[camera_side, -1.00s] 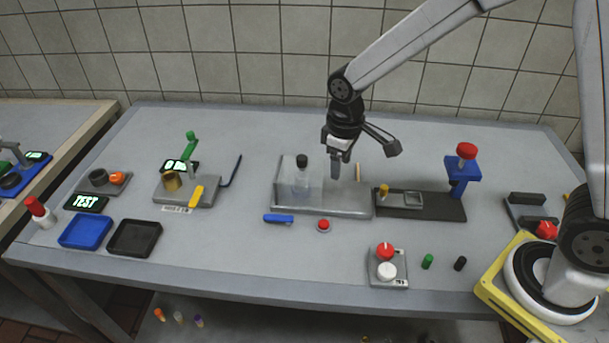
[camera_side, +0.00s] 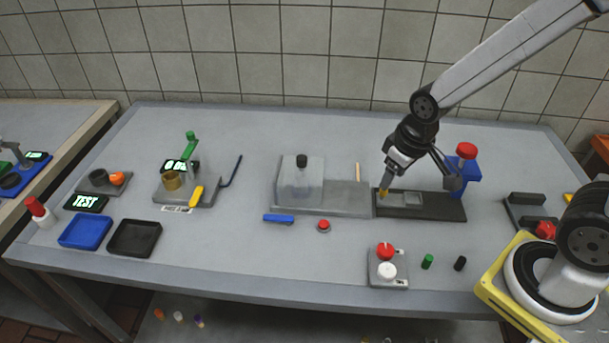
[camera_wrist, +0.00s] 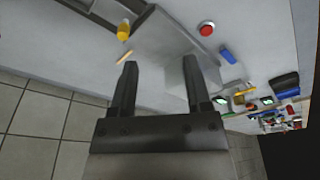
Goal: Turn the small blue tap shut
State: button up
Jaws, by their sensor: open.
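A small blue bar-shaped piece (camera_side: 278,218) lies at the front left of a grey block; it may be the tap handle, but its part is too small to tell. It also shows in the wrist view (camera_wrist: 228,56). A dark blue angled lever (camera_side: 232,170) stands further left, beside the grey stand with a green top. My gripper (camera_side: 388,174) is open and apart from both, to their right. In the side view its fingers overlap the area just above a brass-yellow peg (camera_side: 383,193). In the wrist view my gripper (camera_wrist: 160,68) shows nothing between its fingers.
The grey block (camera_side: 345,196) carries a cloudy box with a black cap (camera_side: 301,161). A red button (camera_side: 323,225) sits in front.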

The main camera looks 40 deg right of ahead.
jog(key=shift+s+d, duration=0.25)
jog(key=shift+s, duration=0.4)
jog(key=shift+s+m, duration=0.1)
jog(key=shift+m, duration=0.2)
jog(key=shift+s+d+f, duration=0.1)
jog(key=shift+s+d, duration=0.15)
jog(key=shift+s, duration=0.25)
dwell(0.5)
